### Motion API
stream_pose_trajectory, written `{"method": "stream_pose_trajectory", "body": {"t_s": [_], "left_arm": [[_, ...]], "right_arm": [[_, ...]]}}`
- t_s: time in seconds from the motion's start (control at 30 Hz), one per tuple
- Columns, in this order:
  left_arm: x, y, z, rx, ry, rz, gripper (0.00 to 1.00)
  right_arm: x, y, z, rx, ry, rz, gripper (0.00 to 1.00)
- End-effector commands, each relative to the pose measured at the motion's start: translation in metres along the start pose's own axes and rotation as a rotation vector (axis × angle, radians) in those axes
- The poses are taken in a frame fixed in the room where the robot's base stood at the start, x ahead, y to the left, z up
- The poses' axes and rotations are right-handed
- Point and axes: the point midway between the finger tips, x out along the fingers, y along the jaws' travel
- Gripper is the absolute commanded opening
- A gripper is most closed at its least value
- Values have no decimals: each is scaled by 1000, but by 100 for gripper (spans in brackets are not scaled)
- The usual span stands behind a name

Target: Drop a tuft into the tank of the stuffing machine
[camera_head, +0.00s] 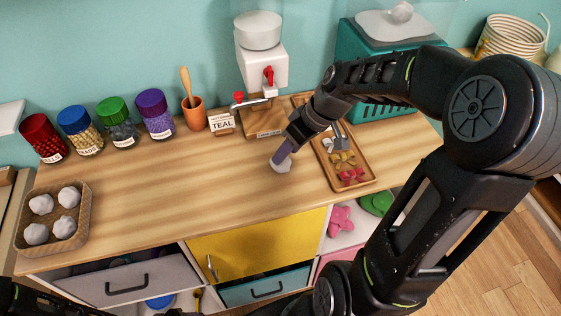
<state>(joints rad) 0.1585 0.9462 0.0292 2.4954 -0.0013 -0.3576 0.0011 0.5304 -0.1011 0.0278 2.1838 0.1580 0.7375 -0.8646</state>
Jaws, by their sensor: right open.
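My right gripper (282,157) is low over the middle of the wooden counter, its jaws open. A whitish tuft (282,166) is at its fingertips, partly covered; I cannot tell whether they touch. Several more white tufts (68,196) lie in a woven tray (84,214) at the left. A white machine (262,66) with a red lever and a clear top stands at the back. A teal machine (366,102) beside it has a clear tank with white filling (392,25). I cannot tell for sure which is the stuffing machine. My left gripper is not visible.
Jars with coloured lids (155,115), an orange cup (194,113) and a TEAL sign (221,123) line the back. A wooden tray (369,181) with bows is right of my gripper. The counter's left middle is clear. My right arm covers much of the right side.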

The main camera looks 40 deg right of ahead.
Motion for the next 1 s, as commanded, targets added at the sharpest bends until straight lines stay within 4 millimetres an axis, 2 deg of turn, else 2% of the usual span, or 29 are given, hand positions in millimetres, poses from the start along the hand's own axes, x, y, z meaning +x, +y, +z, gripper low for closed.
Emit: {"method": "stream_pose_trajectory", "body": {"t_s": [0.2,0.3,0.9,1.0], "left_arm": [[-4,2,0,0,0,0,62],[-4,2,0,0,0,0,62],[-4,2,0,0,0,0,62],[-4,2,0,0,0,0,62]], "right_arm": [[32,-1,4,1,-4,-4,47],[40,-1,3,1,-3,-3,47],[41,-1,3,1,-1,0,47],[41,-1,3,1,-1,0,40]]}}
